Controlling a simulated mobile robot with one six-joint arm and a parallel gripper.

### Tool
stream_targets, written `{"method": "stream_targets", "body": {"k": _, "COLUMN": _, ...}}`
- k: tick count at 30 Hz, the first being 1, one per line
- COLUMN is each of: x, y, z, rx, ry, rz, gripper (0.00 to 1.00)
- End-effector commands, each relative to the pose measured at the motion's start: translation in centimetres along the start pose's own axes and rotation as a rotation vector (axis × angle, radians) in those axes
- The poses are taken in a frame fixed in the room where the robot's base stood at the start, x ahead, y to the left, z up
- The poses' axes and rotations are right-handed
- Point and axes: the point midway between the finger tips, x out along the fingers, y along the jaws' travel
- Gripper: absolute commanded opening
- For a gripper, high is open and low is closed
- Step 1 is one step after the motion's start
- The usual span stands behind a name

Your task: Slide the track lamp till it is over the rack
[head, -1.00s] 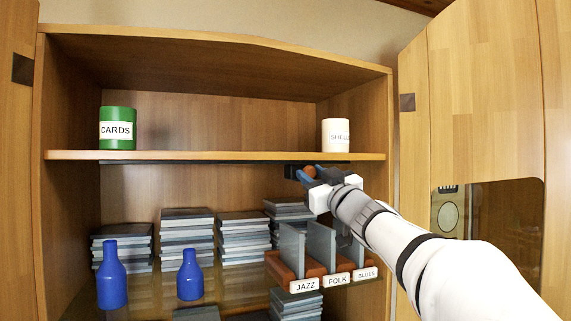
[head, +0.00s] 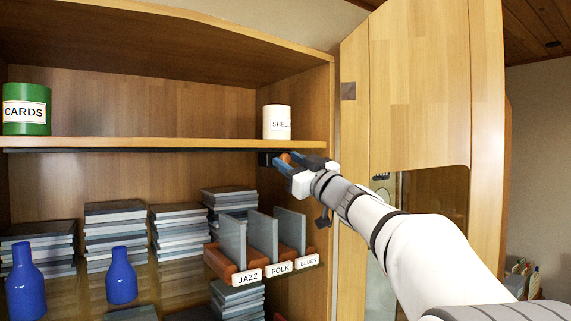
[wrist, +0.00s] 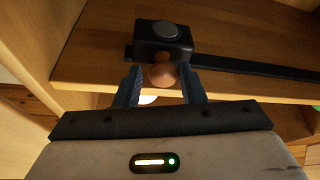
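The track lamp has a black housing (wrist: 163,38) and a round copper-coloured knob (wrist: 162,76). In the head view its housing (head: 265,158) hangs under the upper shelf, near the right end of the black track (head: 130,150). My gripper (wrist: 160,72) is open, its blue-grey fingers on either side of the knob, with a small gap showing at least on the left. In the head view my gripper (head: 284,162) reaches the lamp from the right. The rack (head: 240,278) with JAZZ, FOLK and BLUES labels stands below; the lamp appears above its middle.
A white SHELLS mug (head: 277,122) and green CARDS mug (head: 27,108) stand on the upper shelf (head: 160,143). Two blue bottles (head: 121,275) and several stacks of cases (head: 115,235) fill the lower level. An open cabinet door (head: 410,90) is on the right, beside my arm.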

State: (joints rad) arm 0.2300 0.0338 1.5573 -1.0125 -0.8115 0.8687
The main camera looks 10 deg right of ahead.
Motion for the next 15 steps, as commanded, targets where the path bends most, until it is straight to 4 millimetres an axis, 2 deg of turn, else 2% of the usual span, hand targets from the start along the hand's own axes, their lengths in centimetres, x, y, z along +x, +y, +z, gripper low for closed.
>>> {"method": "stream_targets", "body": {"k": 1, "x": 0.01, "y": 0.01, "z": 0.0, "rx": 0.0, "ry": 0.0, "rz": 0.0, "gripper": 0.39}}
{"method": "stream_targets", "body": {"k": 6, "x": 0.08, "y": -0.18, "z": 0.01, "rx": 0.001, "ry": 0.0, "rz": -0.003, "gripper": 0.52}}
{"method": "stream_targets", "body": {"k": 15, "x": -0.46, "y": -0.31, "z": 0.09, "rx": 0.001, "ry": 0.002, "rz": -0.005, "gripper": 0.52}}
